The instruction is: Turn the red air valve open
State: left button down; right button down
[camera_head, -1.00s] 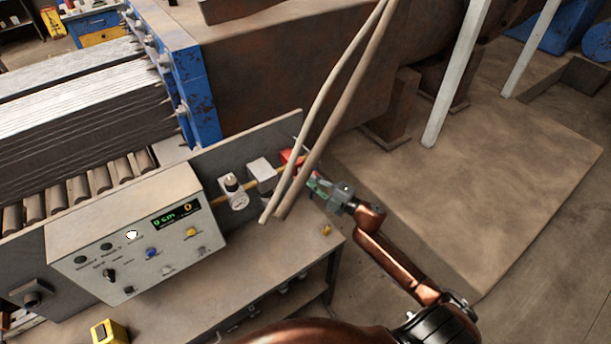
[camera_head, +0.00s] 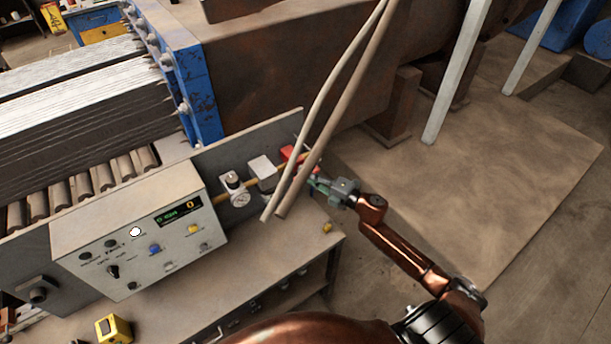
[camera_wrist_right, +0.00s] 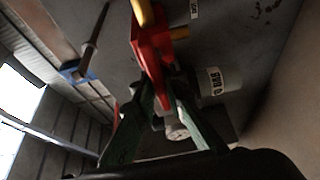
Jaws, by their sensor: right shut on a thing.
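The red air valve (camera_head: 287,153) sits on the brass pipe at the right end of the grey panel, partly covered by two hanging hoses in the head view. In the right wrist view the red valve (camera_wrist_right: 151,45) is large, and its lower part reaches down between the green fingers. My right gripper (camera_head: 316,183) comes from the lower right and is at the valve. The wrist view shows my right gripper (camera_wrist_right: 160,92) shut on the red valve's lower part. The exact contact is dark and partly hidden. My left gripper is not in view.
Two beige hoses (camera_head: 325,115) hang across the valve area. A pressure gauge (camera_head: 236,190) and a white block (camera_head: 262,167) sit left of the valve. A control box (camera_head: 140,235) stands on the bench, with a small yellow box (camera_head: 112,328) in front. Floor at right is open.

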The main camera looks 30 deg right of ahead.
jog(key=c, duration=2)
grip_release()
jog(key=shift+c, duration=0.2)
jog(key=v, duration=1.2)
